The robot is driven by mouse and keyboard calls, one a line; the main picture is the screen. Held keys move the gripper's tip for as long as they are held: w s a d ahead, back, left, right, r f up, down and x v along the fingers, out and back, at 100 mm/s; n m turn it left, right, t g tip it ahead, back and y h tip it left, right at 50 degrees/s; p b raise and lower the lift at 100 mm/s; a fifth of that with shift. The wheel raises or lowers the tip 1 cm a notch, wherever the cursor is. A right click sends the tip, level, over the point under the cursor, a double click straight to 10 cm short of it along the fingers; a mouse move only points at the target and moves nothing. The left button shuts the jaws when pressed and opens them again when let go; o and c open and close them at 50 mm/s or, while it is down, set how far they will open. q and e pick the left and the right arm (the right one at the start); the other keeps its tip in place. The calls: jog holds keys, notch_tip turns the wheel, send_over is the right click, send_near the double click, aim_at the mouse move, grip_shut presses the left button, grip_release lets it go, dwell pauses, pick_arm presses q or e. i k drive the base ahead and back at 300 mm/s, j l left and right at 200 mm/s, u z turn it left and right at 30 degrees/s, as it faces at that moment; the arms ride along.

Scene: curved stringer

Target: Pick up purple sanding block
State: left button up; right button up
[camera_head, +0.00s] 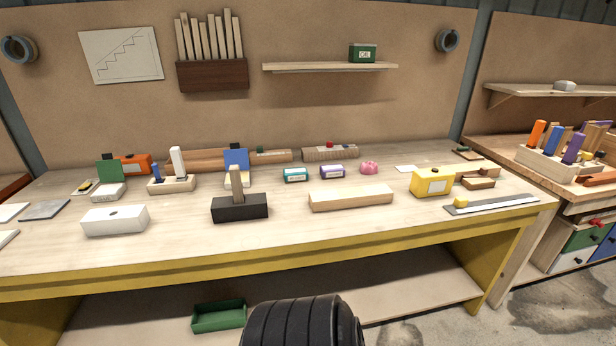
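A small purple block with a pale label (332,172), which looks like the purple sanding block, lies on the workbench (270,229) near the middle, toward the back. A similar teal block (295,175) lies just left of it, and a pink piggy-shaped object (369,167) sits to its right. Neither of my grippers shows in the head view. Nothing hides the purple block.
In front of the purple block lie a pale wooden bar (350,198) and a black block with a wooden handle (239,207). A yellow box (432,182) stands to the right. Bare bench top lies along the front. A green tray (219,317) sits below.

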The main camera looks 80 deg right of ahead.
aim_at(331, 171)
jog(key=z, duration=2.8)
